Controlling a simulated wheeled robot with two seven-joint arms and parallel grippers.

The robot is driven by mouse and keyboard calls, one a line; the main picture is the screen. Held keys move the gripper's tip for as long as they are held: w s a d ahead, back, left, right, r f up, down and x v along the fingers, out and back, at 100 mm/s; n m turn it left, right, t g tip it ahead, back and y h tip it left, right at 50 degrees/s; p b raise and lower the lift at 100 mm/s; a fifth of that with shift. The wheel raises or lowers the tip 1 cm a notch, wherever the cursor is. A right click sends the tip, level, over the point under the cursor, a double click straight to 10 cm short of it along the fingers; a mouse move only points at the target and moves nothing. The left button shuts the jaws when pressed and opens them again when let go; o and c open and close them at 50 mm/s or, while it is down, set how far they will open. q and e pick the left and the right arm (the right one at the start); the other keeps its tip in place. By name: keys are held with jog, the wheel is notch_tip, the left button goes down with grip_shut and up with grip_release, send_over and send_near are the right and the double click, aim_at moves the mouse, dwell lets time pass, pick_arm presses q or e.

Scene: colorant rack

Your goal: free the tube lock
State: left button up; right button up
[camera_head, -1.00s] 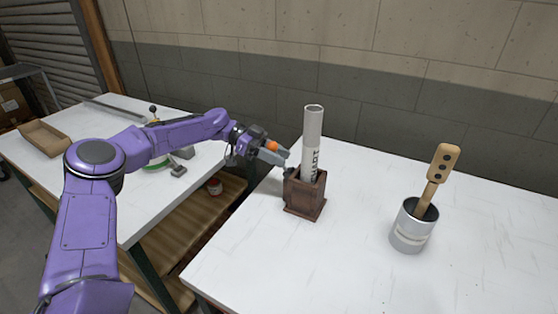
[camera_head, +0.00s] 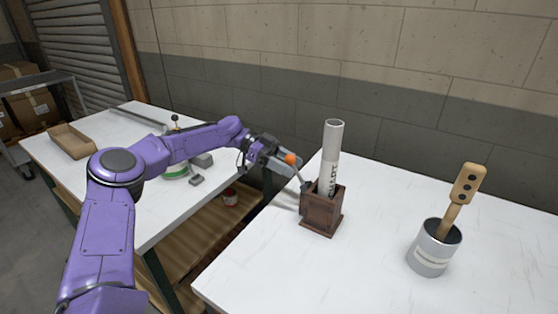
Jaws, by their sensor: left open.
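A white tube (camera_head: 331,160) with dark lettering stands upright in a dark brown wooden holder (camera_head: 321,212) on the right-hand table. A thin dark lever (camera_head: 301,177) with an orange knob (camera_head: 290,158) rises from the left side of the holder, tilted left; it appears to be the tube lock. My left gripper (camera_head: 287,167) is open at the knob and lever, left of the holder. Its fingers overlap the lever in view, and I cannot tell whether they touch it. My right gripper is out of view.
A metal can (camera_head: 432,253) holding a wooden handle (camera_head: 463,190) with dark dots stands right of the holder. The table (camera_head: 385,220) between them is clear. A second table (camera_head: 75,170) at left carries a cardboard tray (camera_head: 72,142) and small items. A gap separates the tables.

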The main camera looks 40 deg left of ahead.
pick_arm(q)
jog(key=v, duration=0.8)
jog(key=shift+a+b, duration=0.15)
jog(key=shift+b, duration=0.25)
